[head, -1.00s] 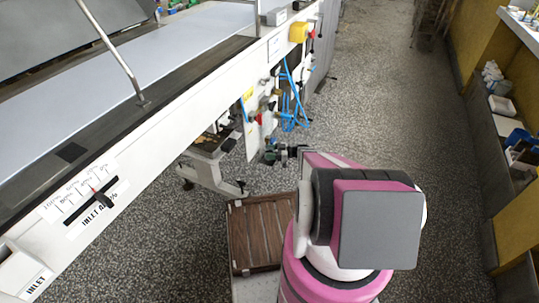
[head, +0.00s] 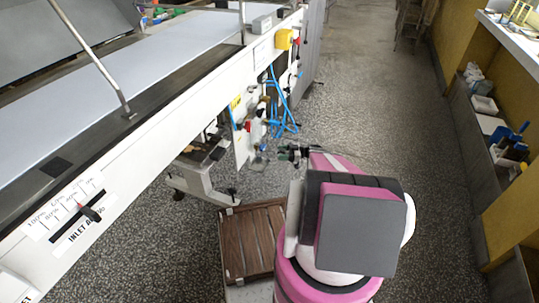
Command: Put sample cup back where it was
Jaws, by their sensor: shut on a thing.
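My gripper (head: 283,153) is small in the head view, beyond my pink and white arm, and points left toward the conveyor machine's side. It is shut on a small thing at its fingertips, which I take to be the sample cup. The cup's shape and contents are too small and dark to make out, and my gripper partly hides it. It is held above the speckled floor, near the machine's panel with blue hoses (head: 279,115). I cannot tell which spot the cup came from.
The long white conveyor machine (head: 165,120) fills the left, with a yellow box (head: 284,39) on its side. Its grey leg (head: 196,185) stands near my gripper. A brown slatted crate (head: 250,240) is beside my base. A shelf with bottles and bins (head: 490,130) lines the right wall. The aisle floor is clear.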

